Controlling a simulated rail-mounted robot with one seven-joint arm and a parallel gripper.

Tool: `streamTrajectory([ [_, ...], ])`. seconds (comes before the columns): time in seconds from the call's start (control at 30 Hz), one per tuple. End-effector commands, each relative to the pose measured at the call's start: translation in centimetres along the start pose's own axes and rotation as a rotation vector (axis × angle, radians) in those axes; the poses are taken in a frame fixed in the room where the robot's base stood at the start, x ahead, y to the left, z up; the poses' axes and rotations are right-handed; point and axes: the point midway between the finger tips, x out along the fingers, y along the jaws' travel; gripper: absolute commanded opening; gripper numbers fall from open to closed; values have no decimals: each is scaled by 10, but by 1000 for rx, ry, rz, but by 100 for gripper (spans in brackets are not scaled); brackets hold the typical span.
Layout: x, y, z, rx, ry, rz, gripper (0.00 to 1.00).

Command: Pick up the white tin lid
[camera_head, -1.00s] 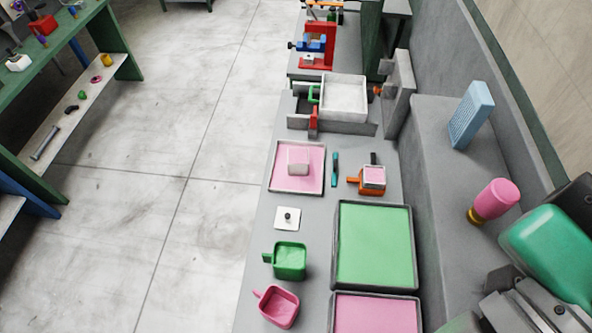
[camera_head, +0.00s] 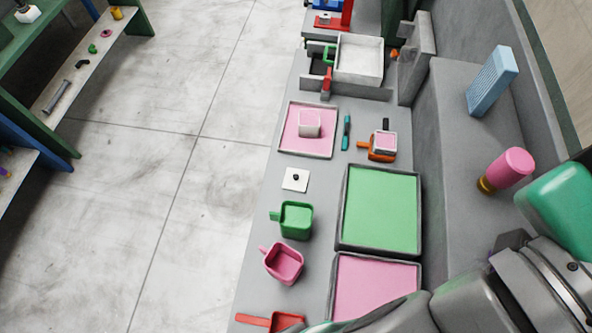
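The white tin lid (camera_head: 295,180) is a flat white square with a small dark knob at its centre. It lies flat on the grey bench in the head camera view, between the pink tray with a pale block above it and the green cup below it. Nothing covers it. My arm shows at the lower right, well apart from the lid. My gripper is outside the picture, so its state is hidden.
A green cup (camera_head: 296,220) and a pink cup (camera_head: 283,263) stand below the lid. A pink tray (camera_head: 289,140) lies above it; a green tray (camera_head: 346,213) lies to the right. An orange cup (camera_head: 378,157) and a red-handled container (camera_head: 287,322) are nearby. Open floor lies left.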

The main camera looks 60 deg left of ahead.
Motion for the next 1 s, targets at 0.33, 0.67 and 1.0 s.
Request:
streamTrajectory([
  [0.33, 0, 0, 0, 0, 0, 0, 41],
  [0.67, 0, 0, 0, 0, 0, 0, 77],
  [1.0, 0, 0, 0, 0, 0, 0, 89],
])
